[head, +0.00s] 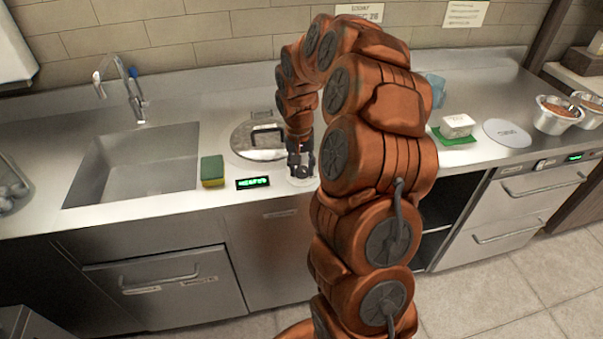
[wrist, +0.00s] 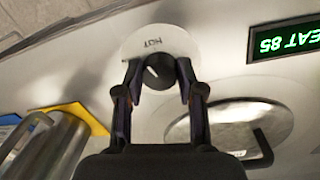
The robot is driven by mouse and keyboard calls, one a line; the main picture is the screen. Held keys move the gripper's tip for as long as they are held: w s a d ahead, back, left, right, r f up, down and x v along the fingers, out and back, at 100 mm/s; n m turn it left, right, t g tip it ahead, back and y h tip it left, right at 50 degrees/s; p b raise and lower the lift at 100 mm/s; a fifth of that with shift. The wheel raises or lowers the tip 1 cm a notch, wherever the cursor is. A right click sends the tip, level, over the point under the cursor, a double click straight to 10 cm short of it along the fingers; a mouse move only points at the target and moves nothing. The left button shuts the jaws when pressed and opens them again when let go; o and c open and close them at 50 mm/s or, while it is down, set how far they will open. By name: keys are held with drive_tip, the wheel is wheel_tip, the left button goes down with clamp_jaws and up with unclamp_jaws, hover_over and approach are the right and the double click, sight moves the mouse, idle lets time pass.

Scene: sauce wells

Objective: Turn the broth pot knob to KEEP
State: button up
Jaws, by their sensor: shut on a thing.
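The knob's pointer direction is unclear. In the head view my gripper (head: 300,172) points down at the counter and hides the knob. The green display (wrist: 287,42) shows "EAT 85", cut off at the frame edge; it also shows in the head view (head: 252,183).
The round pot lid (head: 255,135) with its dark handle lies behind the knob. A yellow and green sponge (head: 212,171) and a sink (head: 135,165) are to the left. A white block on a green mat (head: 454,135) and metal bowls (head: 556,115) are to the right.

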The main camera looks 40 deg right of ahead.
drive_tip(key=n+b, duration=0.3)
drive_tip(key=n, duration=0.1)
drive_tip(key=shift+f+n, duration=0.15)
drive_tip(key=shift+n, duration=0.15)
drive_tip(key=n+b, duration=0.1)
drive_tip(key=n, duration=0.4)
drive_tip(key=shift+s+t+b, duration=0.1)
drive_tip(key=shift+t+b, duration=0.2)
drive_tip(key=n, duration=0.5)
drive_tip(key=shift+d+n, duration=0.15)
drive_tip(key=shift+n, duration=0.25)
drive_tip(key=n, duration=0.4)
drive_tip(key=shift+d, duration=0.1)
drive_tip(key=shift+n, duration=0.4)
drive_tip(key=o, duration=1.1)
drive_tip(key=shift+o, duration=0.2)
drive_tip(key=shift+r, duration=0.2)
